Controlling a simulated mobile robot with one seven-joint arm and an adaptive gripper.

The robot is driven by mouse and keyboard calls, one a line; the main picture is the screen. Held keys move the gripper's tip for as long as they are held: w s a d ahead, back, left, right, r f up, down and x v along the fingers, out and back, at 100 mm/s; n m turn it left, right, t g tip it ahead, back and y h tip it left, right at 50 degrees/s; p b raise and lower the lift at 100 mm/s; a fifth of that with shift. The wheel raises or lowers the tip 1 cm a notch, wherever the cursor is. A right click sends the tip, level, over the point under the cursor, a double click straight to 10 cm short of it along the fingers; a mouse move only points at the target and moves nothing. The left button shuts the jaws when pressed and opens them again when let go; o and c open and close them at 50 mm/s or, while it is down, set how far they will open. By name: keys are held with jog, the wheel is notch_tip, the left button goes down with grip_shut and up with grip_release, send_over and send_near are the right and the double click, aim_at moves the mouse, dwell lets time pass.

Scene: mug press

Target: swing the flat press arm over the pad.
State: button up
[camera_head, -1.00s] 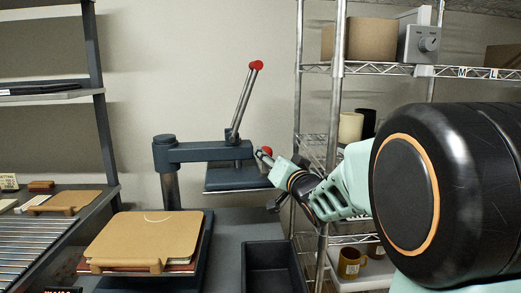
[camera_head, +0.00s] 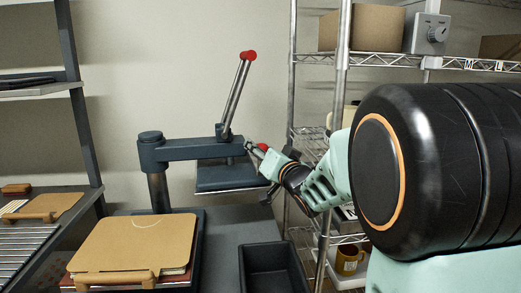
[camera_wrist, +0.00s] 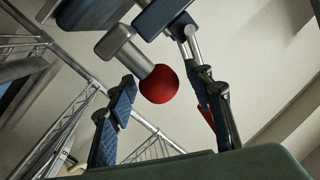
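The dark blue-grey press arm (camera_head: 195,149) reaches right from its post (camera_head: 158,188), with the flat press plate (camera_head: 228,177) hanging under its outer end. The plate is to the right of the tan board (camera_head: 135,243), not over it. The board lies on a dark base (camera_head: 200,225); any pad beneath is hidden. A red knob (camera_head: 263,147) on a short grey bar sticks out near the arm's outer end. My gripper (camera_wrist: 167,82) is open around this knob, with a finger on each side and visible gaps. The knob shows clearly in the wrist view (camera_wrist: 158,84).
A slanted lever with a red top (camera_head: 248,56) rises from the press arm. A dark open bin (camera_head: 272,268) stands at front right. A wire shelf rack (camera_head: 375,60) stands behind my arm. A shelf with boards (camera_head: 45,207) is on the left.

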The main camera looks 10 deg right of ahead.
grip_shut()
dwell(0.4)
